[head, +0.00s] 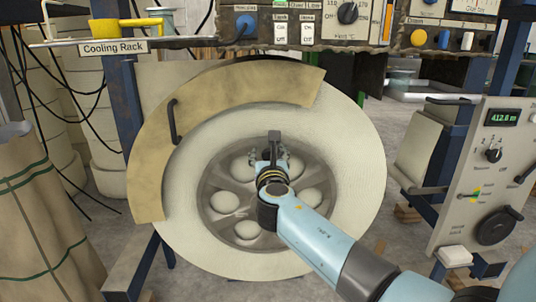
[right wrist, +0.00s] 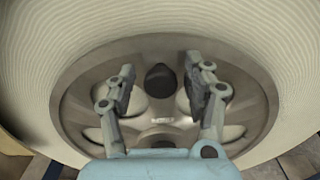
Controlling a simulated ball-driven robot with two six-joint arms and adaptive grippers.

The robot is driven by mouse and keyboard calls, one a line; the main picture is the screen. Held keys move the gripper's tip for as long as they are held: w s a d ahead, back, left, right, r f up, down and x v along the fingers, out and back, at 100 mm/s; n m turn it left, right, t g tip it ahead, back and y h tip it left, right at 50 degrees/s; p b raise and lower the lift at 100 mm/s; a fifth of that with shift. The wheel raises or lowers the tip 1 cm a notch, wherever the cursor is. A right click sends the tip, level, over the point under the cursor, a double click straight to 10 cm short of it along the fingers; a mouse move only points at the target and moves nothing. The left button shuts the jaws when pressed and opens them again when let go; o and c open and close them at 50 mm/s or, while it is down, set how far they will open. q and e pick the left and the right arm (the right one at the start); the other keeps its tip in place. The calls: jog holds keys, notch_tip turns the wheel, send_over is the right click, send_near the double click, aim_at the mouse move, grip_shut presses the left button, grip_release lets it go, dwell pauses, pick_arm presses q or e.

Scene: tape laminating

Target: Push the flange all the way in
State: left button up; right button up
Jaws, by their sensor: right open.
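The flange (head: 217,186) is a grey metal disc with several round holes, at the centre of a large cream roll of tape (head: 350,165). Whether the fingertips touch the flange cannot be told. My left gripper is not in view.
A tan curved guard (head: 152,150) with a dark handle (head: 173,122) covers the roll's upper left. A control panel (head: 490,170) stands at the right. A cooling rack shelf (head: 105,46) and overhead controls (head: 300,22) run above. A wrapped roll (head: 40,215) stands at left.

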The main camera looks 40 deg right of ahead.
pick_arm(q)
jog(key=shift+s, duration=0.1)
pick_arm(e)
jog(key=v, duration=1.1)
jog(key=shift+s+a, duration=0.1)
jog(key=shift+a, duration=0.05)
jog(key=s+d+f+m+g+y, duration=0.2)
jog(key=s+f+m+g, duration=0.4)
jog(key=s+f, duration=0.6)
jog(key=s+d+f+m+g+y, duration=0.1)
jog(key=s+d+f+m+g, duration=0.15)
jog(key=s+f+m, duration=0.75)
jog(key=s+a+f+m+g+y, duration=0.35)
jog(key=s+m, duration=0.25)
jog(key=s, duration=0.2)
jog(key=s+a+f+m+g+y, duration=0.2)
jog(key=s+a+f+m+g, duration=0.1)
jog(key=s+a+f+m, duration=0.25)
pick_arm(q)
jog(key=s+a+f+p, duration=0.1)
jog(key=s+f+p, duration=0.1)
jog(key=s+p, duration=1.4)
pick_arm(e)
jog(key=s+d+m, duration=0.1)
jog(key=s, duration=0.7)
jog(key=s+d+f+m, duration=0.1)
jog(key=s, duration=0.8)
jog(key=shift+s+d+f, duration=0.25)
jog(key=shift+s+f, duration=0.05)
